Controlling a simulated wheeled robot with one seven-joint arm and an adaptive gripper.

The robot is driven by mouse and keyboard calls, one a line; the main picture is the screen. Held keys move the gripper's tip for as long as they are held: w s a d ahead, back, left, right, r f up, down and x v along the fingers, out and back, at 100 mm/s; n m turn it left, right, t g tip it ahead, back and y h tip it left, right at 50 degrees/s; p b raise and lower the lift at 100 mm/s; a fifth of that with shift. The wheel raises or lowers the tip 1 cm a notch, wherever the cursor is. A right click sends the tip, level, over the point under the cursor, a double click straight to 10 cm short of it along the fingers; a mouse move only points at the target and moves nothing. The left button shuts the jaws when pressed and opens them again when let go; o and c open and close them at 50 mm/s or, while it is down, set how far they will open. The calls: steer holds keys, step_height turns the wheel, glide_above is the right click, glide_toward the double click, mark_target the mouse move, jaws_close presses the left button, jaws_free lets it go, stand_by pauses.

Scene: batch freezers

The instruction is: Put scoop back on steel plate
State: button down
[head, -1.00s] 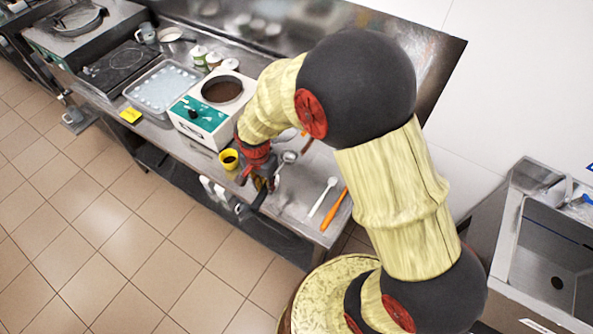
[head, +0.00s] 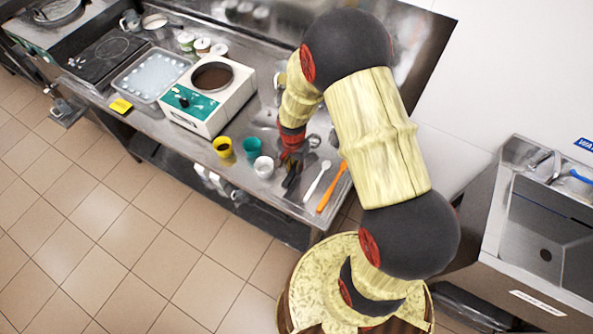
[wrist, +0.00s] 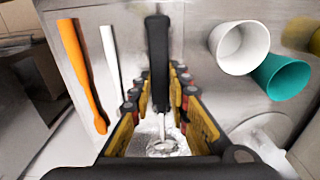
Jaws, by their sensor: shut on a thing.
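The scoop (wrist: 164,147) has a long black handle and a round metal bowl. In the wrist view the handle lies between the fingers of my gripper (wrist: 160,108), which is shut on it, and the bowl is toward the bottom. In the head view my gripper (head: 291,168) is over the right part of the steel counter, and a round metal bowl (head: 313,141) shows just behind it. A shiny steel surface (wrist: 146,128) is below the bowl; I cannot tell a separate steel plate from the counter, nor whether the scoop touches it.
A white spoon (head: 317,181) and an orange spatula (head: 332,188) lie right of my gripper. White (head: 263,166), teal (head: 252,147) and yellow (head: 223,146) cups stand left. Further left are a batch freezer (head: 207,98) and a tray (head: 151,76). The sink (head: 555,225) is far right.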

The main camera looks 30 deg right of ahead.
steer(key=f, duration=0.2)
steer(key=d+f, duration=0.1)
steer(key=shift+f, duration=0.35)
steer(key=shift+a+f, duration=0.1)
steer(key=shift+f, duration=0.05)
steer(key=shift+f, duration=0.25)
steer(key=c, duration=1.7)
jaws_free()
steer(key=shift+r, duration=0.1)
steer(key=shift+r, duration=0.1)
